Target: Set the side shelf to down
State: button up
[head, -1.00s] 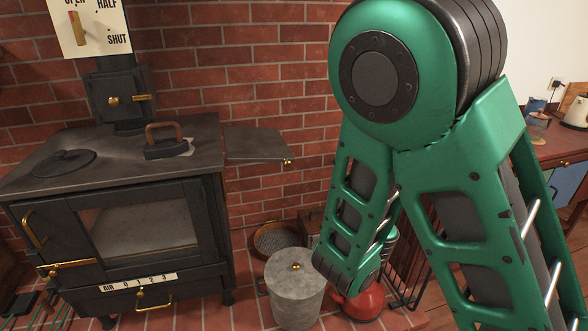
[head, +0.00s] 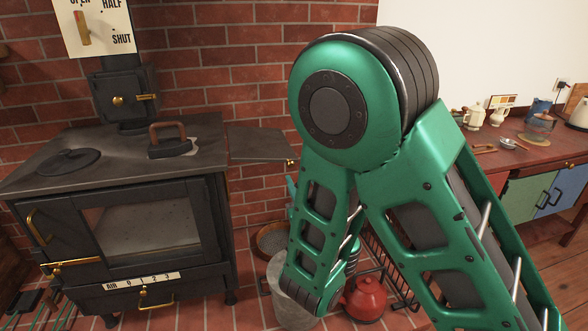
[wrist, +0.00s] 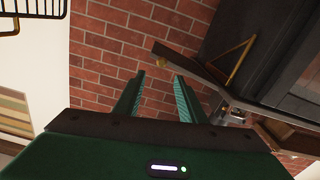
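The side shelf (head: 260,144) is a dark flat plate at the right side of the black stove in the head view. It stands out level, with a small brass knob (head: 291,162) at its free corner. In the wrist view the shelf (wrist: 190,67) appears edge-on and roughly upside down, with the brass knob (wrist: 161,63) at its end and a slanted brass strut (wrist: 240,62) by the stove side. My gripper (wrist: 160,76) is open and empty, its fingertips pointing towards the knob; contact cannot be told. My arm hides most of the gripper in the head view.
The stove (head: 120,165) carries an iron (head: 170,146) and a round lid (head: 69,162). Below the shelf are a grey bin (head: 285,290), a round pan (head: 272,238) and a red kettle (head: 363,299). A brick wall (head: 240,60) stands behind. A wooden counter (head: 545,150) is at right.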

aim_at(292, 163)
jog(key=shift+x, duration=3.95)
grip_shut()
